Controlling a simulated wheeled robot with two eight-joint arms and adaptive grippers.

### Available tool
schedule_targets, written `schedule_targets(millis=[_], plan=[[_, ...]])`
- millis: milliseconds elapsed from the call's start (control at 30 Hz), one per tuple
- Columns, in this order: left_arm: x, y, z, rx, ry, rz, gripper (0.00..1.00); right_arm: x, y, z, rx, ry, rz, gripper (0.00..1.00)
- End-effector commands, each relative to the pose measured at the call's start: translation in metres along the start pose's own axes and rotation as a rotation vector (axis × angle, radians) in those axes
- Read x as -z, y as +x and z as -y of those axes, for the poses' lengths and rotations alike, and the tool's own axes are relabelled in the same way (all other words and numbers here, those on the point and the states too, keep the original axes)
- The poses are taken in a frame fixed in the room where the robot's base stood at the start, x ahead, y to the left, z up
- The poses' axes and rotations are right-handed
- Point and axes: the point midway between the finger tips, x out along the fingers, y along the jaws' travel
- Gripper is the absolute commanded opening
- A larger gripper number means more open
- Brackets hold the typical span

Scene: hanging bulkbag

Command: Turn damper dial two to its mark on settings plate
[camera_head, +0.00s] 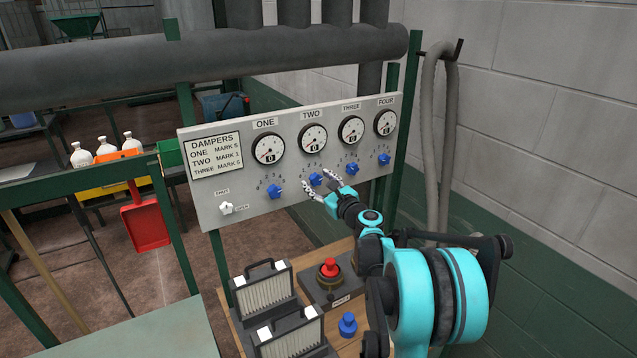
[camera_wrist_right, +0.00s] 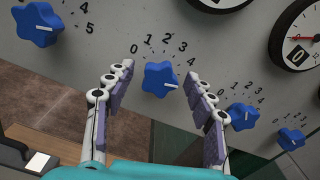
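Damper dial two (camera_head: 316,179) is a blue star-shaped knob under the gauge labelled TWO on the grey panel. It also shows in the right wrist view (camera_wrist_right: 160,79). Its white pointer line points right and slightly down, past the 4; the mark there is hidden by a finger. The settings plate (camera_head: 215,157) is at the panel's left and reads TWO MARK 1, in small print. My right gripper (camera_head: 317,184) is open. Its fingers are on either side of dial two, apart from it in the wrist view. My left gripper is not in view.
Blue dials one (camera_head: 274,192), three (camera_head: 352,169) and four (camera_head: 384,159) flank dial two. A white toggle switch (camera_head: 227,208) is at lower left. Below stand a red button box (camera_head: 329,272), filter cases (camera_head: 264,290) and a blue knob (camera_head: 348,324).

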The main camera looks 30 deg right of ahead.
Motion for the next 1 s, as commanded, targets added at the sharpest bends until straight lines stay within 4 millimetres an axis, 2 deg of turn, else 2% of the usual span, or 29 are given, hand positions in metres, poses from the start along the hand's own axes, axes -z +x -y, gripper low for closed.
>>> schedule_targets(millis=[33, 167, 200, 467, 667, 1000], plan=[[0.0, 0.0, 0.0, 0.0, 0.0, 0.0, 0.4, 0.0, -0.0002, 0.0, 0.0, 0.0, 0.0, 0.42], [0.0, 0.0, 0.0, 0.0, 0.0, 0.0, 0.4, 0.0, -0.0003, 0.0, 0.0, 0.0, 0.0, 0.07], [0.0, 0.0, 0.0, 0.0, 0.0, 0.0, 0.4, 0.0, -0.0003, 0.0, 0.0, 0.0, 0.0, 0.05], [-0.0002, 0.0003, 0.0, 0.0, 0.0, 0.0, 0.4, 0.0, -0.0004, -0.0001, 0.0, -0.014, 0.0, 0.05], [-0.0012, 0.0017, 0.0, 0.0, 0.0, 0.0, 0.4, 0.0002, -0.0004, -0.0003, 0.0, -0.087, 0.0, 0.05], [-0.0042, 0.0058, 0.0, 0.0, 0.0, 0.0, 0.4, 0.0007, -0.0005, -0.001, 0.0, -0.364, 0.0, 0.05]])
